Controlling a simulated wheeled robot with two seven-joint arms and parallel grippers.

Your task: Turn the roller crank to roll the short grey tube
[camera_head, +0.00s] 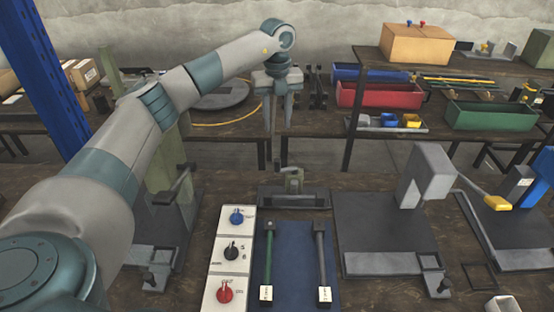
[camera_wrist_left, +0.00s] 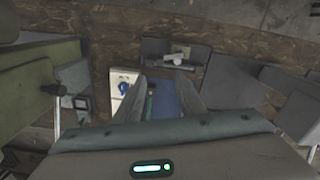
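A grey tube (camera_head: 321,258) with a white tag at its near end lies on a dark blue mat (camera_head: 295,265). A green tube (camera_head: 268,256) lies parallel to it on the left. Behind the mat stands a small grey-green device (camera_head: 294,181) on a dark base, possibly the roller; its crank cannot be made out clearly. It also shows in the left wrist view (camera_wrist_left: 176,55). My left gripper (camera_head: 278,128) points down above and behind this device, apart from it. Its fingers (camera_wrist_left: 162,80) are spread and empty. My right gripper is not in view.
A white panel (camera_head: 227,262) with blue, black and red knobs lies left of the mat. A grey press (camera_head: 425,175) on a dark plate stands to the right, a green press (camera_head: 163,165) to the left. Red (camera_head: 380,95) and green bins sit on the back table.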

